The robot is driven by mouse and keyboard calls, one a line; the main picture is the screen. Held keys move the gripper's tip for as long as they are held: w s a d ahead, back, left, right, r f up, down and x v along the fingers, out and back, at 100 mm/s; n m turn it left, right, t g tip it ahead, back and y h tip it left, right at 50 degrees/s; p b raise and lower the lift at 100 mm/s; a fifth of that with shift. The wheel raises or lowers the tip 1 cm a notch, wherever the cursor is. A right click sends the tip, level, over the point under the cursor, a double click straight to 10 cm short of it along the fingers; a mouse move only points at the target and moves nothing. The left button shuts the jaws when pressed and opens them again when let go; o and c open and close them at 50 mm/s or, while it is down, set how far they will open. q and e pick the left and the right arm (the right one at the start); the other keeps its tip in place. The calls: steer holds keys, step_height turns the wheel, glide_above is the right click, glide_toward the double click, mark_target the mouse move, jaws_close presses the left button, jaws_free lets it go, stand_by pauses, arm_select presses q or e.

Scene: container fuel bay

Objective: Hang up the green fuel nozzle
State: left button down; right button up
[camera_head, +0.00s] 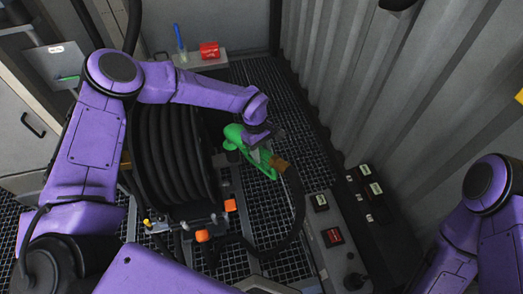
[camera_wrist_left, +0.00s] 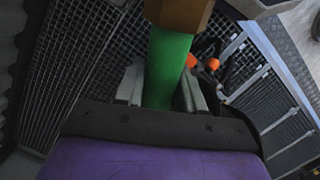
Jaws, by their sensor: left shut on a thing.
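The green fuel nozzle (camera_head: 236,134) is held in the air above the black grating, right of the hose reel, in the head view. My left gripper (camera_head: 262,155) is shut on it. In the left wrist view, the green nozzle (camera_wrist_left: 168,65) runs between the two grey fingers of my left gripper (camera_wrist_left: 160,92). A brass-coloured fitting (camera_head: 281,163) joins the nozzle to a black hose (camera_head: 298,205) that curves down toward the floor. A grey wall box (camera_head: 58,60) with a small green strip stands at the upper left. My right arm shows at the lower right; its gripper is out of frame.
A large black hose reel (camera_head: 170,150) stands beside the nozzle, with orange blocks (camera_head: 202,236) at its front. A shelf at the back holds a red box (camera_head: 210,50) and a blue item (camera_head: 181,42). A control panel (camera_head: 330,235) and corrugated wall (camera_head: 350,80) bound the right side.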

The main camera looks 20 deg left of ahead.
arm_select(q)
steer(key=c, duration=0.6)
jaws_free()
steer(key=r, duration=0.3)
steer(key=a+r, duration=0.1)
steer(key=r, duration=0.3)
steer(key=w+r, duration=0.1)
steer(key=r, duration=0.2)
steer(key=shift+a+r, duration=0.3)
steer(key=shift+a, duration=0.1)
